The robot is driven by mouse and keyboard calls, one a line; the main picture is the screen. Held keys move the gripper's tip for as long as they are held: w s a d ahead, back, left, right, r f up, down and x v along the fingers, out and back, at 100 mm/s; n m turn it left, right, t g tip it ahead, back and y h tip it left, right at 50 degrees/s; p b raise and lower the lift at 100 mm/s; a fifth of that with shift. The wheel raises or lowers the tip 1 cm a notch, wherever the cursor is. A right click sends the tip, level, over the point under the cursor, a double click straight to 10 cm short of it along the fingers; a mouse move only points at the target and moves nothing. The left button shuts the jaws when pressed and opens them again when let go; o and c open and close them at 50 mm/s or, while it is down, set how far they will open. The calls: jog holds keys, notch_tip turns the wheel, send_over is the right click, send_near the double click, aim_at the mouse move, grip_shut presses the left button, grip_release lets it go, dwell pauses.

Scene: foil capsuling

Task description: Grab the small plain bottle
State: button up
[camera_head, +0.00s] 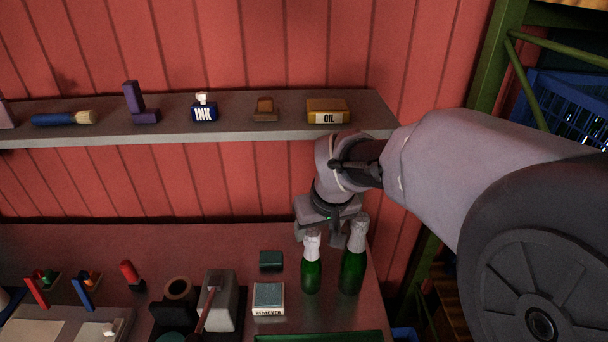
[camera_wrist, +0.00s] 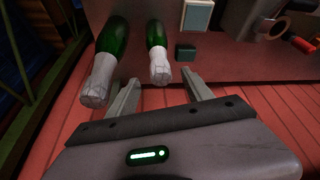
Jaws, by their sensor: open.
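Two green bottles with whitish foil tops stand upright at the right end of the bench. The smaller bottle (camera_head: 312,272) is on the left in the head view and on the right in the wrist view (camera_wrist: 156,38). The taller bottle (camera_head: 352,268) stands close to its right, and shows at left in the wrist view (camera_wrist: 112,42). I see no label on either. My gripper (camera_head: 319,236) is open and empty behind the bottles. In the wrist view its fingertips (camera_wrist: 162,80) line up either side of the smaller bottle's foil top; I cannot tell whether they reach around it.
A remover box (camera_head: 268,299) and a dark green block (camera_head: 271,260) sit left of the bottles. A grey device (camera_head: 220,298) stands farther left. A shelf (camera_head: 260,133) with an ink bottle (camera_head: 204,110) and oil box (camera_head: 327,111) runs above. A green frame (camera_head: 494,60) stands at right.

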aim_at(315, 236)
jog(key=b+x, duration=0.1)
jog(key=x, duration=0.3)
jog(key=shift+w+f, duration=0.15)
jog(key=shift+f, duration=0.2)
jog(key=b+x, duration=0.2)
jog(key=x, duration=0.4)
jog(key=shift+w+a, duration=0.1)
jog(key=shift+w, duration=0.1)
jog(key=shift+s+r, duration=0.1)
jog(key=shift+c, duration=0.9)
grip_shut()
